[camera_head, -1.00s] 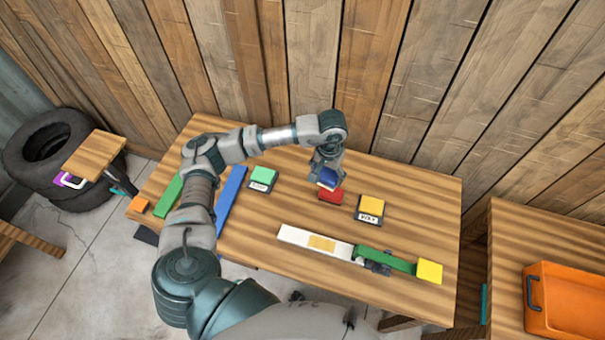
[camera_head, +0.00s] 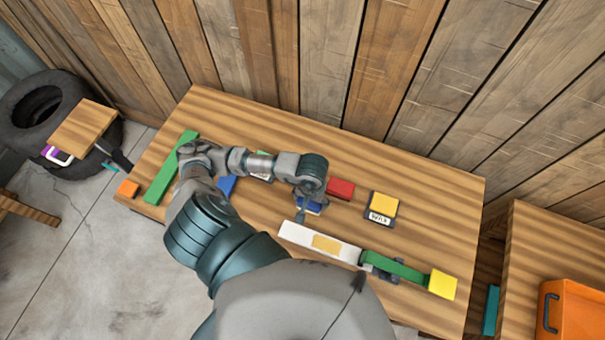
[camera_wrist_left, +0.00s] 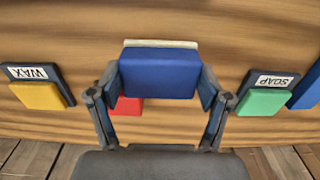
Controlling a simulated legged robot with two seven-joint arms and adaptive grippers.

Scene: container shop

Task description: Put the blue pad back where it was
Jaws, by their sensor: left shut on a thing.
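My left gripper (camera_head: 310,212) is shut on the blue pad (camera_head: 312,205) over the table, left of the red pad (camera_head: 340,189). In the left wrist view, the blue pad (camera_wrist_left: 158,75) sits between the two fingers, and the red pad (camera_wrist_left: 127,107) is partly hidden behind it. A pale strip shows along the blue pad's upper edge there; I cannot tell what it belongs to. A yellow pad (camera_head: 383,205) on a holder marked WAX is to the right. A green pad (camera_wrist_left: 263,101) by a SOAP label is mostly hidden by my arm in the head view. My right gripper is not in view.
A white board (camera_head: 300,235) and a green bar (camera_head: 400,270) with a yellow block (camera_head: 442,284) lie along the table's front. A green strip (camera_head: 168,172) and orange block (camera_head: 128,188) are at the left. An orange crate (camera_head: 580,318) is on another table.

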